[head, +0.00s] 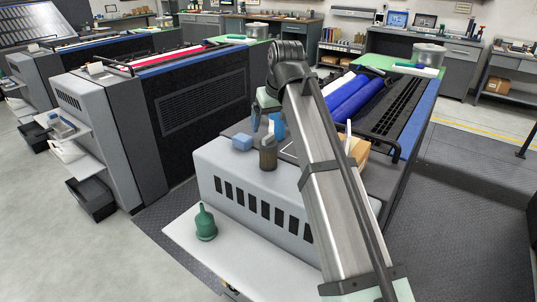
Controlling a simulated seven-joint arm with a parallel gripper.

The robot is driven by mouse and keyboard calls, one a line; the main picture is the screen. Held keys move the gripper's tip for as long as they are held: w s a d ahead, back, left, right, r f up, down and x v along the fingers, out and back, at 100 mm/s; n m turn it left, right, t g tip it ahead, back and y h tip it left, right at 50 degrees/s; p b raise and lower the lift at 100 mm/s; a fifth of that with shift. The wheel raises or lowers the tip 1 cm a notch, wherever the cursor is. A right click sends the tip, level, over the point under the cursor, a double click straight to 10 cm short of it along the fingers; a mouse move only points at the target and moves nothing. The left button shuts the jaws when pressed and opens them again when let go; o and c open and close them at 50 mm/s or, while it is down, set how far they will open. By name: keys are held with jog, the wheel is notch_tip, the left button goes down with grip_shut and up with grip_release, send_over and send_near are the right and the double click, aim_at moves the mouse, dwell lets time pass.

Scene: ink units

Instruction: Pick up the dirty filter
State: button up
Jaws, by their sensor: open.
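A dark brownish-grey cylinder (268,156), which looks like the dirty filter, stands upright on top of the light grey machine housing (215,168). My gripper (263,128) points down just above it, with its dark fingers apart and nothing seen between them. In this view the fingers come close to the cylinder's top; I cannot tell whether they touch it.
A small blue block (242,142) lies left of the cylinder. Another blue item (277,124) shows partly behind my gripper. A cardboard box (356,150) is to the right, partly hidden by my arm. A green bottle (205,224) stands on the white front shelf (195,255).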

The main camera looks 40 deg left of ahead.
aim_at(270, 142)
jog(key=x, duration=0.6)
jog(key=shift+d+x, duration=0.25)
jog(key=shift+x, duration=1.05)
jog(key=shift+d+x, duration=0.2)
jog(key=shift+x, duration=1.1)
jog(key=shift+s+f, duration=0.1)
jog(key=shift+f, duration=0.1)
jog(key=shift+c, duration=0.3)
jog(key=c, duration=1.1)
jog(key=shift+c, duration=0.2)
